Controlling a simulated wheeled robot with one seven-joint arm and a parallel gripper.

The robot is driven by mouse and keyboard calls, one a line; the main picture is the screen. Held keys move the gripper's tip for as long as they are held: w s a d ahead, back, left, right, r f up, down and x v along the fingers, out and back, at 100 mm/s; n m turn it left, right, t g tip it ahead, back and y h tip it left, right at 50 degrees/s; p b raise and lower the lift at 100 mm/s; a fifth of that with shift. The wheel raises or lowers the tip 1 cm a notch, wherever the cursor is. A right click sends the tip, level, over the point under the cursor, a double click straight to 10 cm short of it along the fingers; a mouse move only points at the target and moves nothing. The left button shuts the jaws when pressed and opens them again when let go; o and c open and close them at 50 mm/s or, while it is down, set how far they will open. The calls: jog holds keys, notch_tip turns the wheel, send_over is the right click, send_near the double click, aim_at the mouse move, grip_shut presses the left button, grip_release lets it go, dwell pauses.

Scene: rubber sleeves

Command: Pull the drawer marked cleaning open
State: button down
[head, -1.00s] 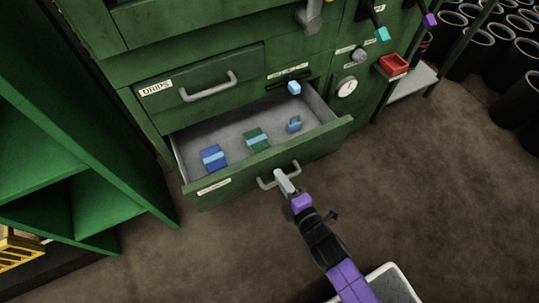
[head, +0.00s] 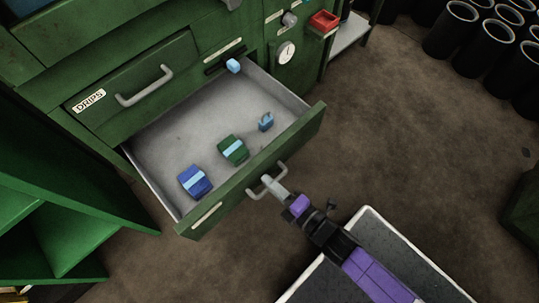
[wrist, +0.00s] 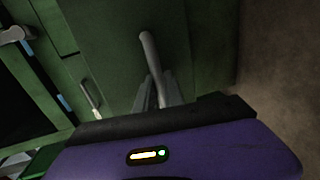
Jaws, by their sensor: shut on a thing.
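The lower drawer (head: 262,165) of the green cabinet stands well open. The label on its front (head: 206,215) is too small to read from here. My gripper (head: 268,182) is shut on the drawer's grey handle (head: 281,168). In the wrist view the handle (wrist: 149,48) rises from between my gripper's fingers (wrist: 158,92). Inside the drawer lie a blue packet (head: 195,182), a green packet (head: 233,149) and a small blue padlock-like piece (head: 266,122).
The drawer marked DRIPS (head: 135,85) above is shut. A light blue block (head: 233,66) sits on a slot in the cabinet front. A green shelf unit (head: 60,220) stands close on the left. Black tubes (head: 450,28) stand at the upper right. Brown floor (head: 400,130) to the right is clear.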

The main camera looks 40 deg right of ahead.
jog(key=c, duration=1.7)
grip_release()
jog(key=shift+c, duration=0.2)
jog(key=p+v, duration=0.1)
jog(key=v, duration=0.6)
jog(key=shift+s+p, duration=0.3)
jog(key=shift+s, duration=0.1)
